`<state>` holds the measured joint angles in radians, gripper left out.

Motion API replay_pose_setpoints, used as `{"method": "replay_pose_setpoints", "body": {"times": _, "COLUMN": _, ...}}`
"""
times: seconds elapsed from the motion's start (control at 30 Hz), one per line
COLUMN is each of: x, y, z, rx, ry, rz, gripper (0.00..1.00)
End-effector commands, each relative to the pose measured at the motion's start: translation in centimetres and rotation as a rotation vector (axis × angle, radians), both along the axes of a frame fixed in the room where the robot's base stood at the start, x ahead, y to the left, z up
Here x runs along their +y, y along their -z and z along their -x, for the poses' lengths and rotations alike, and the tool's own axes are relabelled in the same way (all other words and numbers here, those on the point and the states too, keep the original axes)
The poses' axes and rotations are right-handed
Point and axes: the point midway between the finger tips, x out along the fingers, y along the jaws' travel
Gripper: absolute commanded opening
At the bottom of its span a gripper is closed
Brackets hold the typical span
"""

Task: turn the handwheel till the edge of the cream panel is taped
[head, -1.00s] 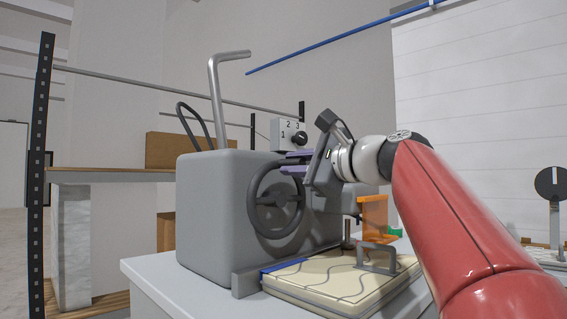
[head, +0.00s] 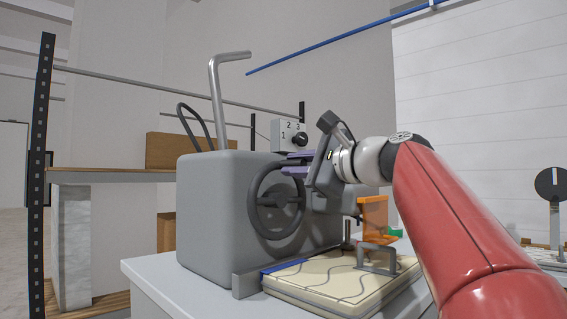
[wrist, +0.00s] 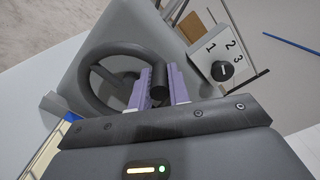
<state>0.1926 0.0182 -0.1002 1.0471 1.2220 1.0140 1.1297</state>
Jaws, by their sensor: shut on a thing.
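The dark handwheel (head: 268,200) is on the front of the grey machine housing (head: 210,225); it also shows in the wrist view (wrist: 92,68). My gripper (head: 294,164) is at the wheel's upper right. In the wrist view its purple fingers (wrist: 160,86) are shut around the wheel's dark cylindrical handle (wrist: 159,73). The cream panel (head: 335,282), with wavy lines, lies flat on the worktop below the wheel. A blue strip (head: 284,266) runs along the near part of its back left edge; the edge farther right is partly hidden behind parts of the machine.
A dial box (head: 290,136) marked 1, 2, 3 stands behind my gripper. A grey bracket (head: 376,258) and an orange guard (head: 373,217) are over the panel. A bent metal pipe (head: 215,95) rises from the housing. The worktop (head: 150,275) is clear at the left.

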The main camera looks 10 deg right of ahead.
Motion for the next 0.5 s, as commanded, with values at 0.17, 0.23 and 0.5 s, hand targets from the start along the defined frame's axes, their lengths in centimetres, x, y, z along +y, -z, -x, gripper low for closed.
{"method": "replay_pose_setpoints", "body": {"times": 0.17, "x": -1.23, "y": 0.25, "z": -0.93, "rx": 0.005, "ry": 0.006, "rz": 0.001, "gripper": 0.00}}
{"method": "replay_pose_setpoints", "body": {"times": 0.23, "x": -1.33, "y": 0.31, "z": -0.99, "rx": 0.003, "ry": 0.005, "rz": 0.001, "gripper": 0.00}}
{"method": "replay_pose_setpoints", "body": {"times": 0.5, "x": -1.47, "y": 0.39, "z": -1.07, "rx": 0.003, "ry": 0.007, "rz": 0.001, "gripper": 0.00}}
